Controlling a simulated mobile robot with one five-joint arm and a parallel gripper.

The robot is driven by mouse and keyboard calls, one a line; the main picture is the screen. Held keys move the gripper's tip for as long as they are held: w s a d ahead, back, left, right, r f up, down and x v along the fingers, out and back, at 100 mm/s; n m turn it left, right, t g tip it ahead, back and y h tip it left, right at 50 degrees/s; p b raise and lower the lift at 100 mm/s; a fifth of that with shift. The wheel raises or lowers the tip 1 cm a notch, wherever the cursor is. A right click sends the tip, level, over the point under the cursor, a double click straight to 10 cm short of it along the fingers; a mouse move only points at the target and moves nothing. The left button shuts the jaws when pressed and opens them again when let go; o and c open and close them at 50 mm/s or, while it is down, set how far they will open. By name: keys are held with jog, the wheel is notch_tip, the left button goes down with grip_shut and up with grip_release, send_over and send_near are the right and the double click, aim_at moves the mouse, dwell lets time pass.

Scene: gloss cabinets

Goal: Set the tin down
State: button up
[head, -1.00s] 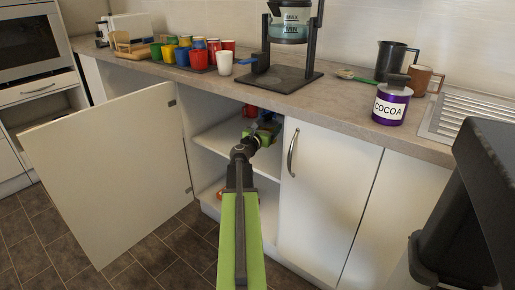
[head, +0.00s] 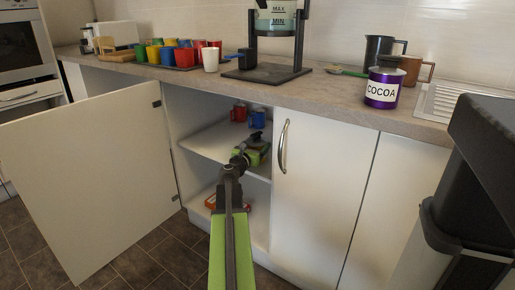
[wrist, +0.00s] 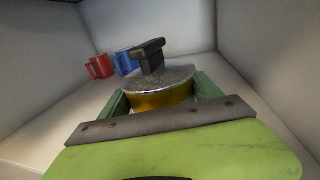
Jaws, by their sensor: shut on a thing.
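The tin (wrist: 160,99) is yellow with a speckled grey lid and a black knob. My gripper (wrist: 160,94) is shut on it, with a green finger at each side. In the head view my gripper (head: 248,157) reaches into the open cabinet and holds the tin upright over the middle shelf (head: 210,143), near the right side of the opening. The tin's lower part is hidden by my gripper, so I cannot tell whether its base touches the shelf.
A red mug (head: 239,112) and a blue mug (head: 257,118) stand behind the tin on the shelf. The cabinet door (head: 90,180) hangs open at left; a closed door (head: 320,190) is at right. The shelf's left part is clear. A purple cocoa tin (head: 382,88) stands on the worktop.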

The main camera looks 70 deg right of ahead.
jog(key=shift+f, duration=0.2)
jog(key=o, duration=1.8)
jog(key=shift+r, duration=0.1)
